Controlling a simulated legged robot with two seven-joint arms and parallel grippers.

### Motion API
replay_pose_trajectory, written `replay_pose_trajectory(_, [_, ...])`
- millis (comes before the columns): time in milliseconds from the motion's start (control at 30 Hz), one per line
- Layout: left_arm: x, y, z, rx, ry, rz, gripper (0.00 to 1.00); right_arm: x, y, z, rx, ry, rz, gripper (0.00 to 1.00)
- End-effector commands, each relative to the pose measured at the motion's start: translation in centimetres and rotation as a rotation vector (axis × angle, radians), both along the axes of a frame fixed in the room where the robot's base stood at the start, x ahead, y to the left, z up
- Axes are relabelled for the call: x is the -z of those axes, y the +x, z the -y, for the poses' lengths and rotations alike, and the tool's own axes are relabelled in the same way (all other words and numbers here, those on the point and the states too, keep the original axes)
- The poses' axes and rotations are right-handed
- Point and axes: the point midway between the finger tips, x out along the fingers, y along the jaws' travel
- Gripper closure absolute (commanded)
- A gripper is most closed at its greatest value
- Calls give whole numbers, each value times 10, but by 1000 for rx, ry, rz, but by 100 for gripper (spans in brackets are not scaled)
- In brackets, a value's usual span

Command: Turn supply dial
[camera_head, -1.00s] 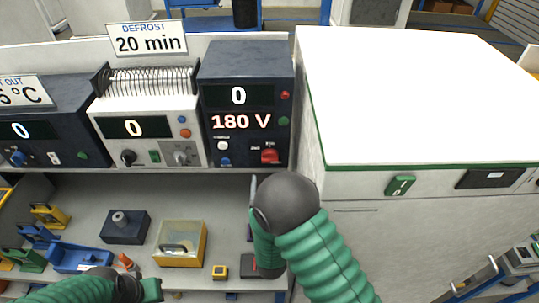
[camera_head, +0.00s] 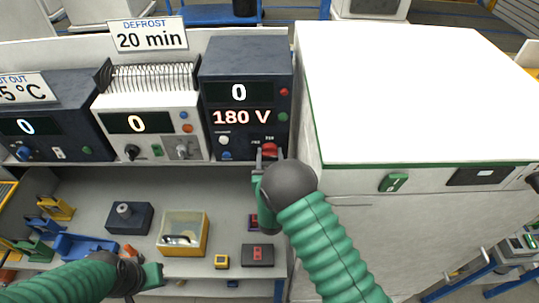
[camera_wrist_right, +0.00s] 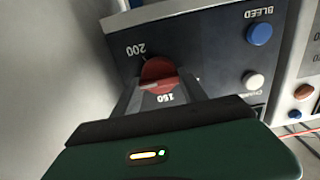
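The dark supply unit (camera_head: 246,70) stands at the back centre and shows 0 and 180 V. Its red dial (camera_head: 270,148) is at the lower right of its front panel. The right wrist view shows the red dial (camera_wrist_right: 158,74) upside down, with marks 200 and 150 beside it. My right gripper (camera_head: 269,156) is at the dial, its two fingers apart on either side of it. In the right wrist view the gripper (camera_wrist_right: 160,95) is open around the dial's near part; I cannot tell if the fingers touch it. My left gripper (camera_head: 150,278) is low at left, its opening unclear.
A white instrument (camera_head: 150,115) stands left of the supply. A large white cabinet (camera_head: 420,100) with a green switch (camera_head: 393,182) stands close on the right. The shelf below holds a yellow box (camera_head: 183,234) and small items. Blue (camera_wrist_right: 260,32) and white (camera_wrist_right: 253,80) buttons sit near the dial.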

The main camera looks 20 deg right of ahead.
Motion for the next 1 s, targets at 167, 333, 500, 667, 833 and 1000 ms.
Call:
replay_pose_trajectory(167, [0, 0, 0, 0, 0, 0, 100, 0, 0, -1, -2, 1, 0, 86])
replay_pose_trajectory(333, [1, 0, 0, 0, 0, 0, 100, 0, 0, -1, -2, 6, 2, 91])
replay_pose_trajectory(500, [10, 0, 0, 0, 0, 0, 100, 2, 0, -1, -2, 43, 13, 91])
replay_pose_trajectory(667, [25, 0, 0, 0, 0, 0, 100, 4, 0, 0, -2, 122, 37, 91])
replay_pose_trajectory(833, [45, 0, 0, 0, 0, 0, 100, 5, 0, 1, -1, 236, 71, 91])
replay_pose_trajectory(1000, [63, 0, 0, 0, 0, 0, 100, 5, -1, 2, -1, 346, 101, 91])
